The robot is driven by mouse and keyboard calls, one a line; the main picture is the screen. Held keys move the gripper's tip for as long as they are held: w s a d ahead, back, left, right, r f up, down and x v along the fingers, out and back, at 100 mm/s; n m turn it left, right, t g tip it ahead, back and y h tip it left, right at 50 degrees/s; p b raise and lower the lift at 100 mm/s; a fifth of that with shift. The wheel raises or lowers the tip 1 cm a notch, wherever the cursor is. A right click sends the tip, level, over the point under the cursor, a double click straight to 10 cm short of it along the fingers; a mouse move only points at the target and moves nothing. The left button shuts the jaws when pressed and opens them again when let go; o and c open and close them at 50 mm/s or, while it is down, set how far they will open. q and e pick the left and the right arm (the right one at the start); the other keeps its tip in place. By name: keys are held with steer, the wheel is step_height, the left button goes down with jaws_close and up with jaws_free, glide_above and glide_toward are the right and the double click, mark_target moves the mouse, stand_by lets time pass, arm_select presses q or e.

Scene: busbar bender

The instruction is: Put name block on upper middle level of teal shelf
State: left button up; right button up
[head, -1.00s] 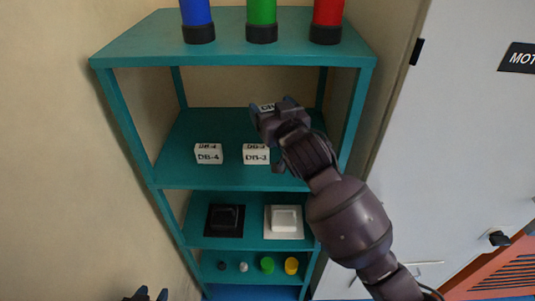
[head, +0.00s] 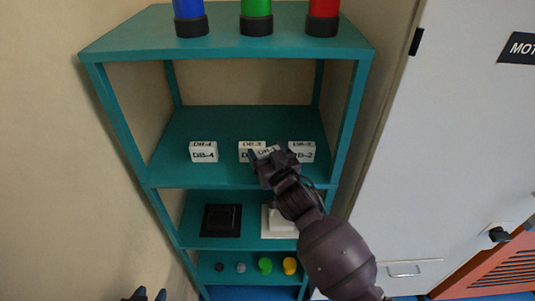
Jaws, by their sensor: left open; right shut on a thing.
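The teal shelf (head: 165,160) stands ahead. On its upper middle level, three white name blocks sit in a row: DB-4 (head: 204,152), DB-3 (head: 252,144) and DB-2 (head: 302,150). My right gripper (head: 271,159) is shut on another white name block (head: 267,152), whose label is small and partly covered. The held block appears in front of DB-3 and hides part of its front; I cannot tell whether it touches the shelf. My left gripper (head: 149,295) is open at the bottom edge, away from the shelf and mostly out of view.
Blue (head: 190,15), green (head: 256,14) and red (head: 323,15) cylinders stand on the top level. Lower levels hold a black switch (head: 221,220), a white switch (head: 278,222) partly behind my arm, and several small caps. A grey cabinet (head: 450,150) stands at right.

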steer(key=shift+f, duration=0.2)
steer(key=o, duration=0.7)
steer(key=shift+c, duration=0.2)
steer(key=shift+r, duration=0.2)
steer(key=v, duration=1.2)
